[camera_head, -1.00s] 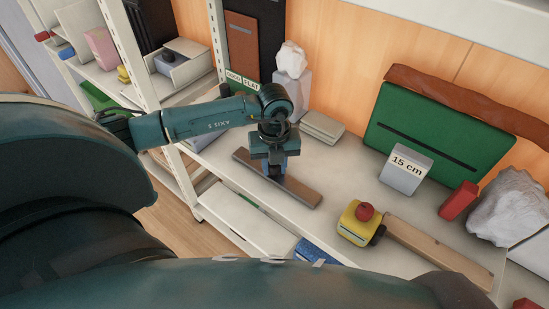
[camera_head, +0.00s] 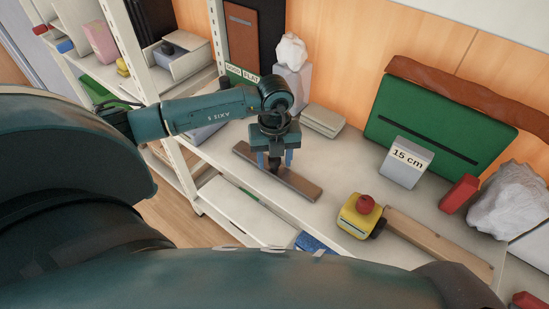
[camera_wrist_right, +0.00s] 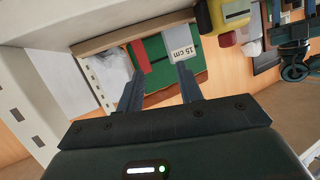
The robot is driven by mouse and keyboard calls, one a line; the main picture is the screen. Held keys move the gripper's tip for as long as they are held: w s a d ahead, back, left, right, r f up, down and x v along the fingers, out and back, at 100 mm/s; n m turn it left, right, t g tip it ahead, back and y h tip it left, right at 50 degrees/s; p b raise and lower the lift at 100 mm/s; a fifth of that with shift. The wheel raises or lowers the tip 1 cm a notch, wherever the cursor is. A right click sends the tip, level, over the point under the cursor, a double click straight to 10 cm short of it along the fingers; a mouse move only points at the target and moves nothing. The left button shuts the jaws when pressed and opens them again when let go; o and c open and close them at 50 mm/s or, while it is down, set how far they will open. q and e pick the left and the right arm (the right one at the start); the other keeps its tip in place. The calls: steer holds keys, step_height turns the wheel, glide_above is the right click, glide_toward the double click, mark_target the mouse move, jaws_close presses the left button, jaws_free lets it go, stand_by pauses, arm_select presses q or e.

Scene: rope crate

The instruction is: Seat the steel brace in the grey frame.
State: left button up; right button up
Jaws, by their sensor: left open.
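A long grey-brown bar (camera_head: 304,187), which looks like the steel brace, lies flat on the pale shelf board, slanting down to the right. My left gripper (camera_head: 275,160) is over the middle of the bar, pointing down. Its blue fingers are apart, and a small dark part shows between them; I cannot tell whether they touch it. The gripper hides part of the bar. I cannot make out for certain which thing is the grey frame. In the right wrist view my right gripper (camera_wrist_right: 160,68) has its fingers apart with nothing held between them.
Right of the bar stand a yellow block with a red knob (camera_head: 357,216), a wooden plank (camera_head: 440,245), a "15 cm" box (camera_head: 406,162), a green panel (camera_head: 435,125), a red block (camera_head: 459,193) and a grey rock (camera_head: 508,203). A flat grey box (camera_head: 323,120) lies behind.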

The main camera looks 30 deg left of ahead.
arm_select(q)
step_height(320, 180, up, 12)
steer(key=p, duration=0.1)
steer(key=s+d+m+g+h, duration=0.2)
steer(key=s+d+h, duration=0.35)
steer(key=d, duration=0.55)
steer(key=s+d+m+g+h, duration=0.1)
steer(key=s+d+m+h, duration=0.1)
steer(key=s+d+h, duration=0.65)
steer(key=w+d+r+n+t+h, duration=0.4)
steer(key=d+r+n+t+h, duration=0.1)
steer(key=r+n+t+h, duration=0.4)
steer(key=w+a+f+n+t+y, duration=0.35)
steer(key=a+n+t+y, duration=0.35)
steer(key=n+t+y, duration=0.6)
steer(key=s+a+f+n+g+y+p, duration=0.5)
steer(key=s+f+n+g+y+p, duration=0.1)
steer(key=p, duration=0.9)
step_height(320, 180, down, 3)
steer(key=shift+s+a+r+n+g+y, duration=0.25)
steer(key=shift+n+g, duration=0.25)
steer(key=shift+g, duration=0.7)
arm_select(e)
step_height(320, 180, up, 4)
steer(key=g+h, duration=0.1)
steer(key=g, duration=0.2)
steer(key=shift+r+n, duration=0.1)
steer(key=shift+n, duration=0.3)
